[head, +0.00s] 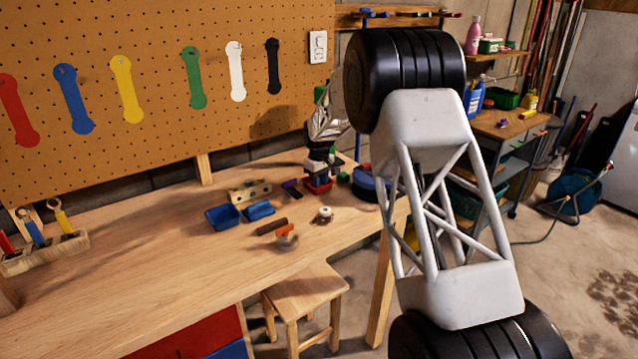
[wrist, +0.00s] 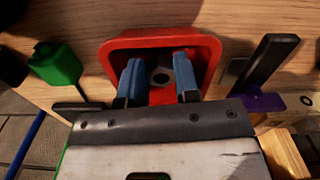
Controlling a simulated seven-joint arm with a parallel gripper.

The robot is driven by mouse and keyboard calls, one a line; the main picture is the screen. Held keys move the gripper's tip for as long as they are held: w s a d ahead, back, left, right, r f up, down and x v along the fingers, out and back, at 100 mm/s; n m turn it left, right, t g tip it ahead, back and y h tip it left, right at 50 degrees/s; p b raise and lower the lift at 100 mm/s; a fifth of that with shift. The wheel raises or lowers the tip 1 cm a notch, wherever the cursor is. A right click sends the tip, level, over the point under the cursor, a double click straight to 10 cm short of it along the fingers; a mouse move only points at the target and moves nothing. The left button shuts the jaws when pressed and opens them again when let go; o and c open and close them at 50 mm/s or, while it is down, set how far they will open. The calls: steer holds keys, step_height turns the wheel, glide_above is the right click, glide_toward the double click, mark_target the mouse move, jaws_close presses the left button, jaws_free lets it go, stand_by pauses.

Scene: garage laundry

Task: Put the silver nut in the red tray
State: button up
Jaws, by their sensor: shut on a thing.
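The red tray (wrist: 205,47) fills the upper middle of the wrist view. In the head view the red tray (head: 318,188) is at the far right of the workbench, partly hidden under my gripper (head: 319,172). In the wrist view the two blue fingers of my gripper (wrist: 158,74) reach over the tray's near rim. Between the fingertips is a small grey piece with a dark round hole, which looks like the silver nut (wrist: 161,73). My gripper is shut on it, within the tray's outline. Whether the nut touches the tray floor cannot be told.
A green block (wrist: 57,64) is left of the tray; a purple-based piece with a black handle (wrist: 268,66) is right of it. Blue trays (head: 222,217), a holed wooden block (head: 250,190) and a white round item (head: 324,214) lie nearby. The bench's left part is mostly clear.

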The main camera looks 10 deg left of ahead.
steer(key=shift+f, duration=0.3)
steer(key=shift+f, duration=0.1)
steer(key=o, duration=0.6)
steer(key=shift+o, duration=0.2)
step_height(320, 180, up, 12)
stand_by(0.5)
stand_by(0.6)
